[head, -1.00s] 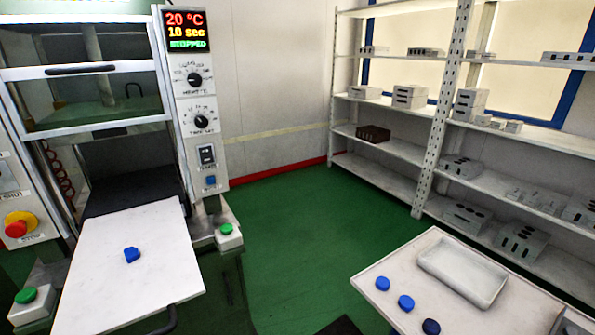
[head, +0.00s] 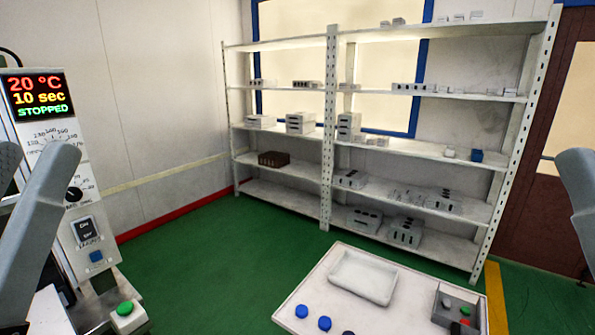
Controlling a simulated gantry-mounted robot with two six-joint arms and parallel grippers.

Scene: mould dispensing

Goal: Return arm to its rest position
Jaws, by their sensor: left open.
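My left gripper (head: 37,158) is raised at the left edge of the head view. Its two grey fingers point up and stand apart, with nothing between them. It is in front of the press control panel (head: 62,165) and hides part of it. At the right edge a grey piece of my right arm or gripper (head: 580,195) shows, cut off by the frame. Its jaws cannot be made out.
A white table (head: 308,285) at the bottom holds a pale tray (head: 363,276), blue round pieces (head: 325,323) and a button box (head: 458,307). A shelving rack (head: 328,150) with grey blocks stands behind. The panel reads 20 °C, 10 sec, STOPPED. Green floor (head: 205,270) between is clear.

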